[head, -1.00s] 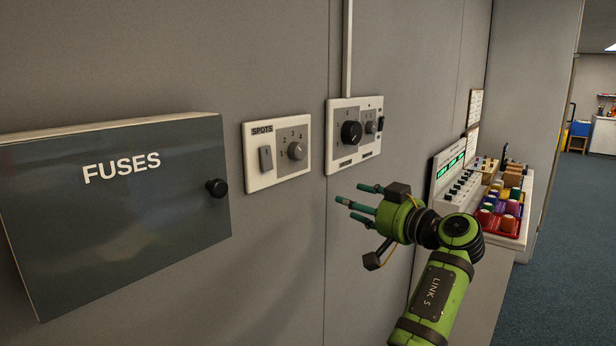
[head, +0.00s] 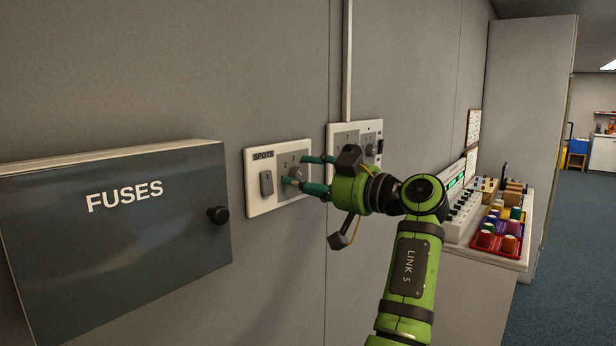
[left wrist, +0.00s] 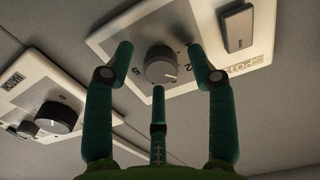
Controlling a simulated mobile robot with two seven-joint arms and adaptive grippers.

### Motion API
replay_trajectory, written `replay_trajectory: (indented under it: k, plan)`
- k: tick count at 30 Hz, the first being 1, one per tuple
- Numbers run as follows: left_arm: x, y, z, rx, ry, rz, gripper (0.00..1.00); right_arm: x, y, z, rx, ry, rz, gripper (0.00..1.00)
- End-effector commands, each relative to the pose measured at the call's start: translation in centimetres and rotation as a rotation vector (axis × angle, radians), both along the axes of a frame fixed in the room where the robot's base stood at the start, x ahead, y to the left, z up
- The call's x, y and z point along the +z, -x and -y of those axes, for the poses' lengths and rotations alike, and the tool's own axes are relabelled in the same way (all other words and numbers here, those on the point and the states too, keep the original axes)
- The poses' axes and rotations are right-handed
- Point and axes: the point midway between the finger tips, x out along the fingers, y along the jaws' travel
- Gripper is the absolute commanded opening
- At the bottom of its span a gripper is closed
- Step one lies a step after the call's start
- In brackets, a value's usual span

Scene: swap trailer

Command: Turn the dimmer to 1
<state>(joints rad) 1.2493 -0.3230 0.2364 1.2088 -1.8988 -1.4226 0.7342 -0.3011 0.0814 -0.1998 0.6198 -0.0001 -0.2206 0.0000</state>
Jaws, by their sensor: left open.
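The dimmer is a grey knob (head: 295,174) on the white SPOTS plate (head: 262,209), on the wall right of the fuse box. In the left wrist view the knob (left wrist: 161,66) sits between the spread teal fingers, with numbers around it. My left gripper (head: 307,174) is open, its fingertips close around the knob in the head view. I cannot tell whether any finger touches it. The knob is partly hidden by the fingers in the head view. My right gripper is not in view.
A second white plate (head: 336,131) with knobs is just right, partly behind my gripper; its black knob (left wrist: 57,117) shows in the left wrist view. The FUSES box (head: 120,250) juts out at left. A console (head: 512,258) with coloured items stands at right.

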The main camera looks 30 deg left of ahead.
Motion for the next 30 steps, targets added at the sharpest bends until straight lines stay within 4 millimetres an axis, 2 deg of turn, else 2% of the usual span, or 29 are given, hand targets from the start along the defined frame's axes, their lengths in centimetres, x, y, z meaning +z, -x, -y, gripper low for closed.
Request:
replay_trajectory:
  k: [3,4,8,20,30]
  plan:
    - [0.0,0.0,0.0,0.000,0.000,0.000,0.56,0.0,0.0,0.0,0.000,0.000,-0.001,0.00]
    - [0.0,0.0,0.0,0.000,0.000,0.000,0.52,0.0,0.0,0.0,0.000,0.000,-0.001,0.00]
    - [0.0,0.0,0.0,0.000,0.000,-0.001,0.00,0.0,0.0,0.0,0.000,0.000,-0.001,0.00]
    - [-0.2,0.0,-0.1,0.003,0.005,0.032,0.00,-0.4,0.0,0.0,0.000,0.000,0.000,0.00]
    - [-0.4,0.0,-0.1,0.004,0.022,0.245,0.00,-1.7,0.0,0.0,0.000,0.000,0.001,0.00]
